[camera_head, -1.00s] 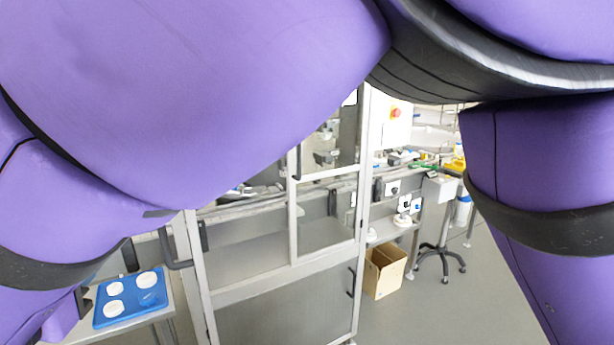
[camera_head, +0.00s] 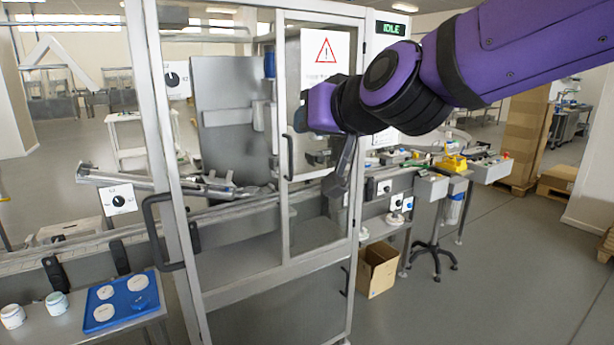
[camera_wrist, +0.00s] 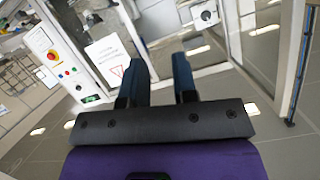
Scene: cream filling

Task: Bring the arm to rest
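My arm is purple with black joints and reaches in from the upper right in the head view. My gripper (camera_head: 341,180) hangs down in front of the glazed machine door, near its right post. In the wrist view the two dark fingers (camera_wrist: 160,75) stand clearly apart with nothing between them. The gripper is open and empty. Beyond the fingers the wrist view shows the machine frame and a white warning sign (camera_wrist: 107,60). The head view does not show whether the gripper touches the door.
The glass-doored machine (camera_head: 285,265) stands close in front, with door handles (camera_head: 160,232) sticking out. A blue tray (camera_head: 101,322) with white lids and two jars (camera_head: 13,316) stands on a low table at left. A cardboard box (camera_head: 378,272) is on the floor.

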